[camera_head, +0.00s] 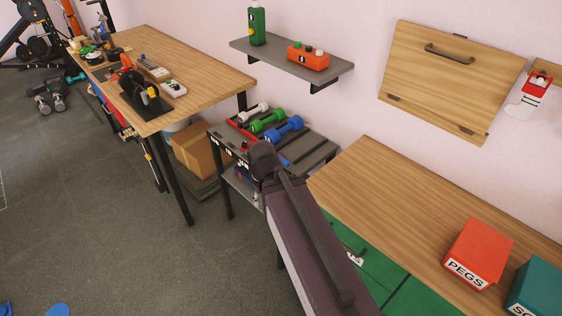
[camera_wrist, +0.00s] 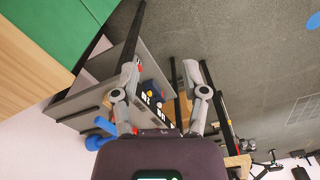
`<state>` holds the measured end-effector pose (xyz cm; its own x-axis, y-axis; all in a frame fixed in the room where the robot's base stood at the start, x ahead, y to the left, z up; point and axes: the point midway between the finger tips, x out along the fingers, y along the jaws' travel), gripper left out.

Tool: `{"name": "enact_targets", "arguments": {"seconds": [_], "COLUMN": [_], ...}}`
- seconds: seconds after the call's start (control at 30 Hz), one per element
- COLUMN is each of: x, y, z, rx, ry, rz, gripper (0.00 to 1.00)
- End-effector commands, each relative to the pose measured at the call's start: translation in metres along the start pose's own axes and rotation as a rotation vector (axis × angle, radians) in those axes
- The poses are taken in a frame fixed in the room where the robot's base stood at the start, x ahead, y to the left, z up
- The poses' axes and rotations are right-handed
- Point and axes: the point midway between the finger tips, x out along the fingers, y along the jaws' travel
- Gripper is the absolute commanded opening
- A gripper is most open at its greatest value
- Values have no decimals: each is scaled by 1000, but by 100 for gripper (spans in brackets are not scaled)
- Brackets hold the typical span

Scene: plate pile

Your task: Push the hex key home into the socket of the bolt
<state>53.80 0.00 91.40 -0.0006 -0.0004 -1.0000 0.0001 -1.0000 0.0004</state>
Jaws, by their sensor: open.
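I cannot make out the hex key, the bolt or its socket in either view. Small tools and parts lie on the far wooden workbench (camera_head: 205,75), too small to tell apart. My gripper (camera_wrist: 163,72) shows in the wrist view with its two fingers spread wide and nothing held between them. Beyond the fingers is a grey rack, apart from them. In the head view my arm reaches up from the lower middle towards the rack and hides the gripper.
The grey rack (camera_head: 318,154) carries several dumbbells, among them a blue one (camera_head: 285,129). A near wooden counter (camera_head: 400,195) at right holds a red PEGS box (camera_head: 478,252) and a teal box (camera_head: 538,286). A wall shelf (camera_head: 270,58) hangs above. The grey floor at left is mostly clear.

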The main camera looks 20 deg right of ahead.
Motion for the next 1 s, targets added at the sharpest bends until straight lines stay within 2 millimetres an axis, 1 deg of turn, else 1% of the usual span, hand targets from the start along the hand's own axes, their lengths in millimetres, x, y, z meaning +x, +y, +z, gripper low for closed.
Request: {"name": "enact_targets", "arguments": {"seconds": [0.4, 0.43, 0.57, 0.63, 0.77, 0.83, 0.97, 1.0], "x": [0, 0, -2, -4, -13, -19, -34, -39], "y": [0, 0, 2, 4, 10, 18, 41, 49], "z": [0, 0, -4, -11, -33, -50, -89, -102], "rx": [0, 0, -5, -13, -50, -77, -141, -163], "ry": [0, 0, 0, 0, 0, 0, 0, 0], "rz": [0, 0, 0, 0, 0, 0, 0, 0], "gripper": [57, 66, 66, 66, 66, 66, 66, 66]}}
